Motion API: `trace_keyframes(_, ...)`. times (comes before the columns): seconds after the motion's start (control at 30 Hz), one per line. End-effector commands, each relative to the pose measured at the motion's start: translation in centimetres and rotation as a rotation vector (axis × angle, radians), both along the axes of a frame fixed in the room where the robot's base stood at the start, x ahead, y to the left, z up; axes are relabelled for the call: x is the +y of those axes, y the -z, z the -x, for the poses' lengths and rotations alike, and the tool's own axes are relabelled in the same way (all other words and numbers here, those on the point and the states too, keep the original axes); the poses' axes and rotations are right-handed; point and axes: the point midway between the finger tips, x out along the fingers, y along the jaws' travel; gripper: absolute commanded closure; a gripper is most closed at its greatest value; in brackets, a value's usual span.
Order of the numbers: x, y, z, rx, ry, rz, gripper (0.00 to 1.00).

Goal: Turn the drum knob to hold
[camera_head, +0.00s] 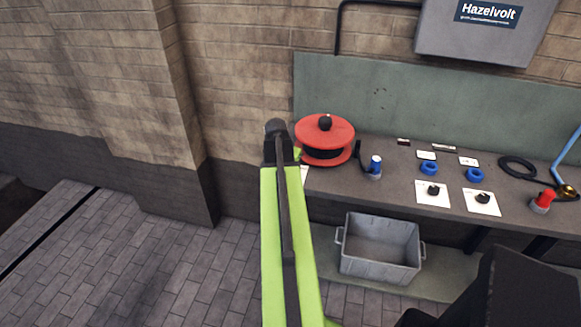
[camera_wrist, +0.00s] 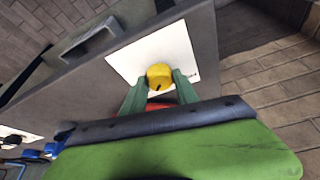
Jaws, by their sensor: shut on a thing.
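A yellow knob (camera_wrist: 159,74) with a dark mark on its lower side sits on a white plate (camera_wrist: 140,58) in the wrist view. My gripper (camera_wrist: 159,80) has its two green fingers on either side of the knob and is shut on it. Small lettering shows at the plate's right edge, partly hidden by a finger and too small to read. In the head view my arm hides the knob and the fingers. Only a sliver of a white plate (camera_head: 304,173) shows beside the arm.
A red drum (camera_head: 326,141) with a black top knob stands on the bench close to my arm. Farther right are a blue-capped fitting (camera_head: 375,166), blue rings, two black knobs on white plates (camera_head: 432,198), and a red-capped fitting (camera_head: 543,200). A grey crate (camera_head: 380,265) stands below.

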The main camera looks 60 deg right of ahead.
Motion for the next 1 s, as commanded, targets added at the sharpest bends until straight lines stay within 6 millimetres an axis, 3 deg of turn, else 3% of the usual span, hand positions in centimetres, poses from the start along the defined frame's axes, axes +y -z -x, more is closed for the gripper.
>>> trace_keyframes(0.27, 0.2, 0.1, -0.1, -0.001, 0.001, -0.006, 1.0)
trace_keyframes(0.3, 0.2, 0.1, -0.1, -0.001, 0.001, -0.006, 0.63)
trace_keyframes(0.47, 0.2, 0.1, -0.1, -0.001, 0.0, -0.004, 0.43)
trace_keyframes(0.8, 0.1, -0.2, 0.0, 0.0, -0.001, -0.002, 0.43)
trace_keyframes(1.0, 0.8, -2.3, 0.0, 0.0, -0.001, -0.001, 0.43)
